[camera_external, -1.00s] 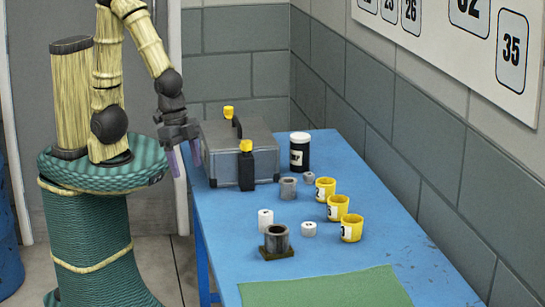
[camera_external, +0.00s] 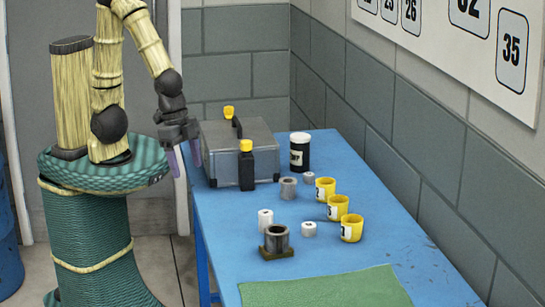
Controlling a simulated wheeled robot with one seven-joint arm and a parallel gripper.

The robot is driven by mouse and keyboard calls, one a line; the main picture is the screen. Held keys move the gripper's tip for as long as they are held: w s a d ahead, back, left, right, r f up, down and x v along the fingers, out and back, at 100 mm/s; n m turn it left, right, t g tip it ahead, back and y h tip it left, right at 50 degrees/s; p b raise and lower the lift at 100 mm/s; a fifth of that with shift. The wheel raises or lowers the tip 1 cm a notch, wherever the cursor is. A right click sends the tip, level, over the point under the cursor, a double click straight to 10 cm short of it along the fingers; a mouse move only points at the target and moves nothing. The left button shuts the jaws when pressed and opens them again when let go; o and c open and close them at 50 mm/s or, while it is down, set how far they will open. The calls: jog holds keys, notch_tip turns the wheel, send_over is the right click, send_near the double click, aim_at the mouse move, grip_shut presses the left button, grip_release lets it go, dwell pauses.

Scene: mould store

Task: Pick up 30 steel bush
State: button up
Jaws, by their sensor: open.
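My gripper (camera_external: 184,159) is open and empty, its two purple fingers pointing down at the left edge of the blue table, left of the toolbox. Grey metal-looking bushes stand on the table: a larger one (camera_external: 288,188) and a small one (camera_external: 309,178) beside it. Two whitish bushes stand nearer, a taller one (camera_external: 265,220) and a low one (camera_external: 309,230). A dark hollow cylinder on a square base (camera_external: 277,240) stands between and in front of them. I cannot read which piece is marked 30. My gripper is well apart from all of them.
The grey toolbox (camera_external: 230,165) and a black bottle with yellow cap (camera_external: 246,172) stand between my gripper and the bushes. A dark jar (camera_external: 300,155) is behind. Yellow labelled cups (camera_external: 338,208) line the right. A green mat (camera_external: 330,290) lies bare in front.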

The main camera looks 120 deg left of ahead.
jog(key=shift+r, duration=0.1)
jog(key=shift+c, duration=0.3)
jog(key=w+v, duration=0.1)
jog(key=v, duration=0.4)
jog(key=w+a+f+m+y+p, duration=0.1)
jog(key=a+f+m, duration=0.1)
jog(key=f+m, duration=0.2)
jog(key=w+a+f+m+y+p, duration=0.1)
jog(key=a+f+m+y+p, duration=0.1)
jog(key=f+m, duration=0.1)
jog(key=w+a+f+m+g+y+p, duration=0.1)
jog(key=a+f+m+p, duration=0.1)
jog(key=f+m, duration=0.2)
jog(key=shift+w+a+f+m+y, duration=0.15)
jog(key=shift+w+f+m+y, duration=0.2)
jog(key=shift+m, duration=0.45)
jog(key=w+a+r+m+t+y+p, duration=0.35)
jog(key=w+r+m+t+y, duration=0.3)
jog(key=r+m, duration=0.55)
jog(key=shift+g, duration=0.25)
jog(key=f, duration=1)
jog(key=shift+s+a+f, duration=0.1)
jog(key=shift+a, duration=0.1)
jog(key=shift+a, duration=0.1)
